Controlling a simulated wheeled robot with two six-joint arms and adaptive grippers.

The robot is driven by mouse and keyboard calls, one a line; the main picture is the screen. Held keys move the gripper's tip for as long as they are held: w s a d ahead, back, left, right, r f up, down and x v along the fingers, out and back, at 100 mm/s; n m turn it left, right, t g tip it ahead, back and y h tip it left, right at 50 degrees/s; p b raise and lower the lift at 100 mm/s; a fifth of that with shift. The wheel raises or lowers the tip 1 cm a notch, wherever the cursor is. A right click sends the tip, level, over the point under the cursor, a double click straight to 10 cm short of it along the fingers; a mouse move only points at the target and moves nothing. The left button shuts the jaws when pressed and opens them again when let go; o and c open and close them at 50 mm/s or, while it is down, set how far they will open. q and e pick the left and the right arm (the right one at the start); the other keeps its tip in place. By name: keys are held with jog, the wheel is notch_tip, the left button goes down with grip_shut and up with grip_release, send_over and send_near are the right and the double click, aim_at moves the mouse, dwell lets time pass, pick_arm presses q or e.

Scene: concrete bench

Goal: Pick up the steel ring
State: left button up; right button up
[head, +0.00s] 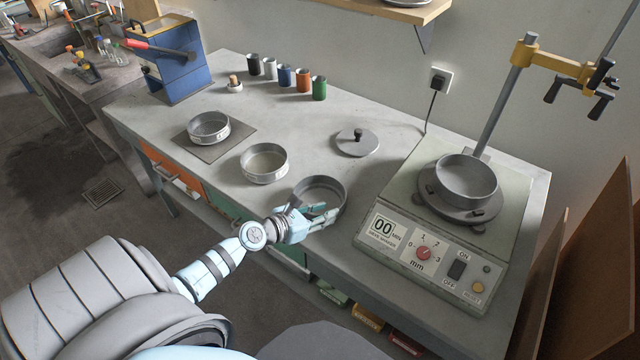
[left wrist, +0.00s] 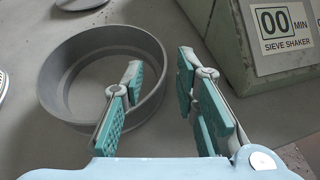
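A plain grey steel ring (head: 320,183) stands on the bench just left of the sieve shaker. It also shows in the left wrist view (left wrist: 62,62), where the grey bench top shows through its open middle. My left gripper (head: 325,213) is at the ring's near right side, open. In the left wrist view my left gripper (left wrist: 162,62) has one teal-padded finger inside the ring and the other outside, with the wall between them and gaps visible. Part of the near wall is hidden by the gripper in the head view. My right gripper is not in view.
The sieve shaker (head: 440,262) stands right of the ring with a pan (head: 467,188) on it. Left are a sieve (head: 264,163) and another pan (head: 208,128) on a dark mat. A grey lid (head: 357,143) lies behind the ring. Several small jars line the wall.

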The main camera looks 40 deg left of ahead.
aim_at(342, 207)
pick_arm(q)
jog(key=b+x, duration=0.1)
jog(key=x, duration=0.1)
jog(key=b+x, duration=0.1)
jog(key=x, duration=0.2)
jog(key=shift+d+f, duration=0.15)
jog(key=shift+f, duration=0.2)
jog(key=shift+w, duration=0.1)
jog(key=shift+r, duration=0.1)
grip_shut()
jog(key=shift+r, duration=0.1)
